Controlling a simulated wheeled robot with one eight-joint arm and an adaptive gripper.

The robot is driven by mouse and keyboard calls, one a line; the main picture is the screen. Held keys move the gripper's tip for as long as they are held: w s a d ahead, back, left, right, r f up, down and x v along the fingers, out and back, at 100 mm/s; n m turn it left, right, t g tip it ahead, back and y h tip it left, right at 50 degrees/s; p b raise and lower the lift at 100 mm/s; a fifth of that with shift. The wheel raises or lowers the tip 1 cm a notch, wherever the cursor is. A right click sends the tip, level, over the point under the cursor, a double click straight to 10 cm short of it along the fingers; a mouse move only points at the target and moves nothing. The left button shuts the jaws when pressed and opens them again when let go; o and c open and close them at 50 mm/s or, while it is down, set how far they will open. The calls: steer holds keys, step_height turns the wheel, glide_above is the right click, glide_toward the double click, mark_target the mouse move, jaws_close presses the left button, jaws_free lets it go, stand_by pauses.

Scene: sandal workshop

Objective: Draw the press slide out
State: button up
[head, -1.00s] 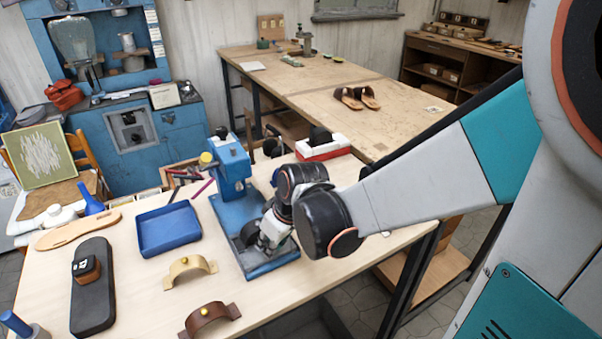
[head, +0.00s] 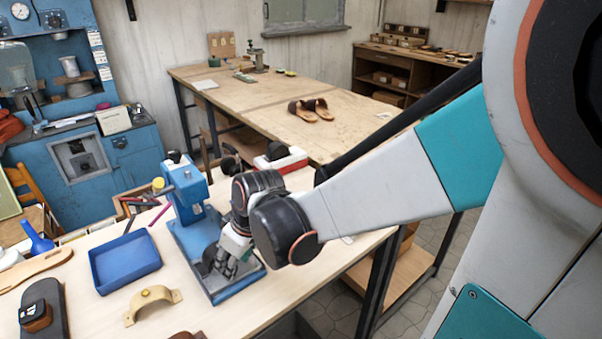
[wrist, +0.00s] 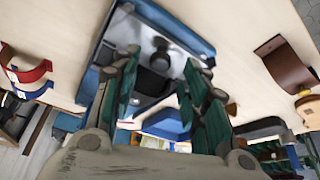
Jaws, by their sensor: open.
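The blue press (head: 187,195) stands on the near table, its flat blue base (head: 230,290) reaching toward the table's front edge. My gripper (head: 228,262) is low over this base, in front of the press's upright body. In the wrist view my gripper (wrist: 160,72) is open, with a finger on each side of a dark knob (wrist: 161,56) on the grey slide plate (wrist: 175,68). The plate lies inside the blue base frame (wrist: 178,27). I cannot tell whether the fingers touch the knob. My wrist hides part of the base in the head view.
A blue tray (head: 125,262) lies left of the press, with a tan strap piece (head: 152,302) in front of it. A dark sole form (head: 42,315) lies farther left. A red and white box (head: 280,160) stands behind my wrist. Sandals (head: 311,110) lie on the back table.

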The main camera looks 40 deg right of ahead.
step_height(320, 180, up, 8)
steer(key=shift+s, duration=0.2)
steer(key=shift+r, duration=0.1)
stand_by(0.4)
steer(key=s+r+m+t+h, duration=0.1)
steer(key=s+r+m+t, duration=0.1)
steer(key=s, duration=0.8)
steer(key=shift+s+m+t+h, duration=0.25)
steer(key=shift+m+t+h, duration=0.25)
steer(key=shift+m, duration=0.7)
